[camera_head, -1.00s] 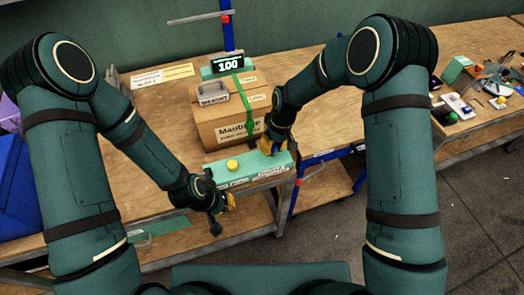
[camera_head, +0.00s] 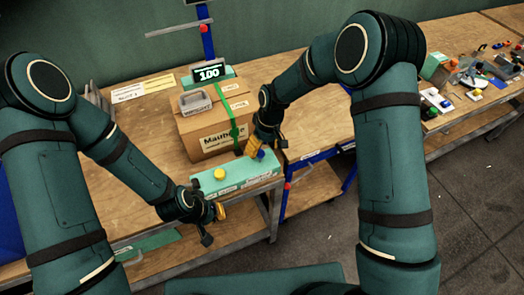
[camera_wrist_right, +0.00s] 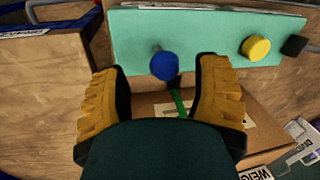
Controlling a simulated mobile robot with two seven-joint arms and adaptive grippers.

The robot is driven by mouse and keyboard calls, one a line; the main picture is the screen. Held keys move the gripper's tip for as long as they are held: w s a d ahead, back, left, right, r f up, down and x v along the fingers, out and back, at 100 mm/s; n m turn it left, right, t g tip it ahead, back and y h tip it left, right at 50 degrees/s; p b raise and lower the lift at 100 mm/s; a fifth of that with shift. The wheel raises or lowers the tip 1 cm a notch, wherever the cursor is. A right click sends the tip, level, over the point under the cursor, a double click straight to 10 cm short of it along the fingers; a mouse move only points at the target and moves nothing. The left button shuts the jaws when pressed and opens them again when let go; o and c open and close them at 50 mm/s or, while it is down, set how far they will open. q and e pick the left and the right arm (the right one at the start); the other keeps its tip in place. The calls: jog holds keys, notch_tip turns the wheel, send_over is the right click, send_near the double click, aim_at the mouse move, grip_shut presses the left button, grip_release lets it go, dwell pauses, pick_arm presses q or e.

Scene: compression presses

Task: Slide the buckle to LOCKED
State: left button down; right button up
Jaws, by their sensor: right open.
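A cardboard box (camera_head: 190,138) stands on the workbench with a green strap (camera_head: 233,128) around it. A green panel (camera_head: 238,180) runs along the bench's front edge, with a yellow button (camera_head: 219,174) and a blue knob (camera_head: 261,154). I cannot make out a separate buckle or a LOCKED mark. My right gripper (camera_head: 254,149) is at the blue knob. In the right wrist view its open fingers (camera_wrist_right: 162,85) lie either side of the blue knob (camera_wrist_right: 165,66), with no clear contact. My left gripper (camera_head: 214,212) is in front of the panel's left end; its finger gap is unclear.
A grey weight (camera_head: 196,101) sits on the box, and a display (camera_head: 208,73) reading 100 stands behind it. A second bench (camera_head: 470,108) with several small items is at right. Bare bench top (camera_head: 130,130) lies left of the box.

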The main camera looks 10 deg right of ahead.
notch_tip(320, 180, up, 10)
jog(key=d, duration=0.1)
jog(key=shift+w+d, duration=0.35)
jog(key=shift+w, duration=0.1)
jog(key=shift+f, duration=0.15)
jog(key=s+f+m, duration=0.1)
jog(key=s+f, duration=0.1)
jog(key=f, duration=0.2)
jog(key=s+f+m+y+b, duration=0.1)
jog(key=s+f, duration=0.2)
jog(key=f, duration=0.2)
jog(key=s+d+f+m, duration=0.1)
jog(key=s+f, duration=0.1)
jog(key=f, duration=0.2)
jog(key=shift+s+f+t+b, duration=0.25)
jog(key=shift+s+t+b, duration=0.1)
jog(key=shift+t, duration=0.05)
jog(key=s+d+f+m+t+y+b, duration=0.1)
jog(key=s+f+m+t, duration=0.1)
jog(key=s+f+m, duration=0.2)
jog(key=s+f, duration=0.3)
jog(key=s, duration=0.4)
jog(key=shift+s+d+m, duration=0.35)
jog(key=shift+d+m, duration=0.05)
